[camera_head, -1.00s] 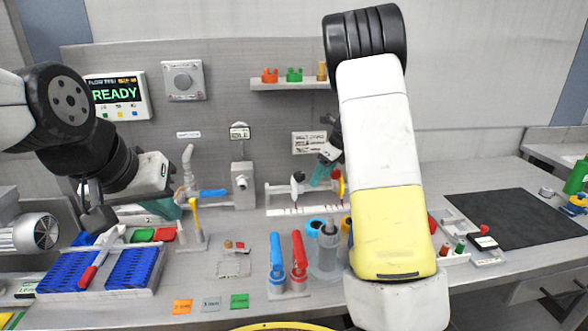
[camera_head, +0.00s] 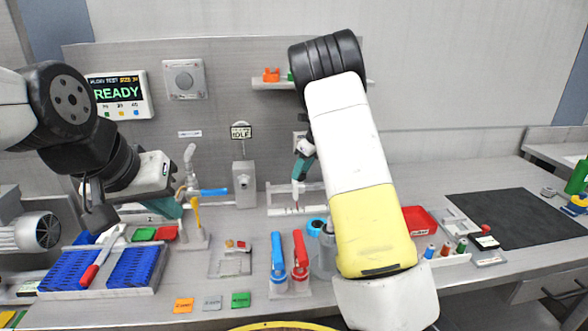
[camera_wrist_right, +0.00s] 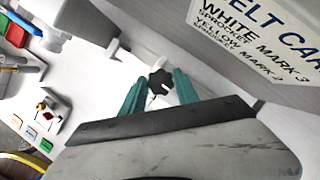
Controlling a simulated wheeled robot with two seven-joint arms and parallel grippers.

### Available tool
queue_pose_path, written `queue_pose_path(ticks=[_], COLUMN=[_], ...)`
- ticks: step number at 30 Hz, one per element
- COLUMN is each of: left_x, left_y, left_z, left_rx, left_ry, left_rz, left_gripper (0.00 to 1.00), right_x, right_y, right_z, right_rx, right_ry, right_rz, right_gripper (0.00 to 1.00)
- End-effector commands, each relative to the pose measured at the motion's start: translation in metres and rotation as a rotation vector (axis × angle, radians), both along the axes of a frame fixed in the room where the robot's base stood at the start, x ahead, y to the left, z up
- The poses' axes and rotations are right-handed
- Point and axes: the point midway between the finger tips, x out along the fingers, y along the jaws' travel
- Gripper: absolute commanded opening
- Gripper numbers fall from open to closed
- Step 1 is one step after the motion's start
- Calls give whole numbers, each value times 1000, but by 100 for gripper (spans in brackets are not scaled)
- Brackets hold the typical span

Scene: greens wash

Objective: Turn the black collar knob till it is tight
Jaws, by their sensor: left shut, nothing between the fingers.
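The black collar knob (camera_wrist_right: 160,83) shows in the right wrist view, lobed and dark, in front of a white surface. My right gripper (camera_wrist_right: 160,80) has its two teal fingers on either side of it, with a visible gap at the left finger. In the head view my right gripper (camera_head: 301,168) points down at the white rack (camera_head: 290,209) by the back wall, and the knob cannot be made out there. My left gripper (camera_head: 172,208) is shut and empty, above the bench at the left, near the yellow-handled lever.
Red and blue levers (camera_head: 299,258) stand on the front bench. A grey cylinder (camera_head: 323,257) stands close to my right arm. A red tray (camera_head: 419,221) and a black mat (camera_head: 505,217) lie to the right. A blue rack (camera_head: 133,268) lies at left.

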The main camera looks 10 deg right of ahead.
Motion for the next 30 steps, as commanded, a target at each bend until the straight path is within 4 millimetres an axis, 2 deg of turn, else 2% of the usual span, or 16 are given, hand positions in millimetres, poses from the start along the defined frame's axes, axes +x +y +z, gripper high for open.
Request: queue_pose_path(ticks=[1,5,15,22,23,24,26,30], left_x=[0,0,0,0,0,0,0,0], left_y=[0,0,0,0,0,0,0,0], left_z=[0,0,0,0,0,0,0,0], left_rx=[0,0,0,0,0,0,0,0], left_ry=[0,0,0,0,0,0,0,0], left_rz=[0,0,0,0,0,0,0,0], left_gripper=[0,0,0,0,0,0,0,0], right_x=[0,0,1,0,0,0,0,0], right_y=[0,0,-1,-1,-1,-1,-1,-1], right_z=[0,0,0,0,0,0,0,0], right_rx=[0,0,0,-1,-1,-1,-1,0], right_ry=[0,0,0,0,1,1,1,0], right_rz=[0,0,135,139,139,139,139,139], right_gripper=[25,0,0,0,40,48,58,58])
